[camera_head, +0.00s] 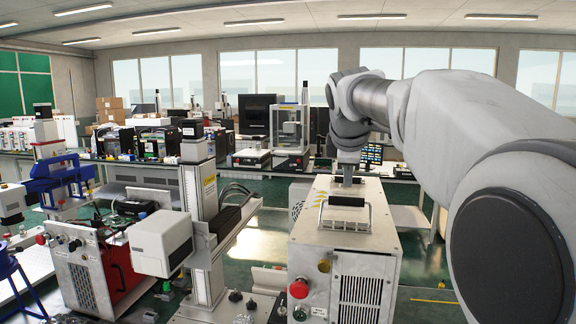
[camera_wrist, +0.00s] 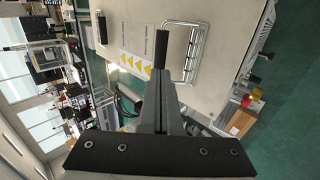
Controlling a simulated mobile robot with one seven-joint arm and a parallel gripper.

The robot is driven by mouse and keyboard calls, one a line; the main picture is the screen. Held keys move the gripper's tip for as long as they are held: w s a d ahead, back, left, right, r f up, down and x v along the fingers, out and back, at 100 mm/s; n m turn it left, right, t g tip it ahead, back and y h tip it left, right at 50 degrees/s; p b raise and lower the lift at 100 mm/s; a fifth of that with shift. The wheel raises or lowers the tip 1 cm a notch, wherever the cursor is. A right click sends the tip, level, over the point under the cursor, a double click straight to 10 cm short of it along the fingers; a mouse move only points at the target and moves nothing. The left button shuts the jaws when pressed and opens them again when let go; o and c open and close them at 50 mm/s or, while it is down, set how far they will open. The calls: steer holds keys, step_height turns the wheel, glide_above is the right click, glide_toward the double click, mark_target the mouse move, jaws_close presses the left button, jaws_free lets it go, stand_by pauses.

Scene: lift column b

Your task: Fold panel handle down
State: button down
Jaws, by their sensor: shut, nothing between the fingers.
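A grey-white cabinet (camera_head: 308,226) stands right of centre in the head view; its pale top panel (camera_wrist: 215,75) fills the upper middle of the wrist view. On it is a metal bracket handle (camera_head: 370,222) with a black grip bar, also in the wrist view (camera_wrist: 192,52). Whether the handle stands up or leans is hard to tell. My gripper (camera_head: 347,181) points down just behind the black grip in the head view. In the wrist view my gripper (camera_wrist: 159,76) is shut and empty, its tip by one end of the grip. Contact cannot be made out.
A second black grip (camera_wrist: 101,28) and yellow warning triangles (camera_wrist: 133,64) show on the cabinet. A red button (camera_head: 298,288) is on its front. A white boxy device on a column (camera_head: 162,243) stands to the left. Crowded benches line the back; green floor lies right.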

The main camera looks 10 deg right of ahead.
mark_target(347, 198)
steer(key=x, duration=0.7)
steer(key=shift+w+f, duration=0.1)
steer(key=shift+f, duration=0.05)
steer(key=shift+w+p, duration=0.1)
steer(key=shift+p, duration=0.8)
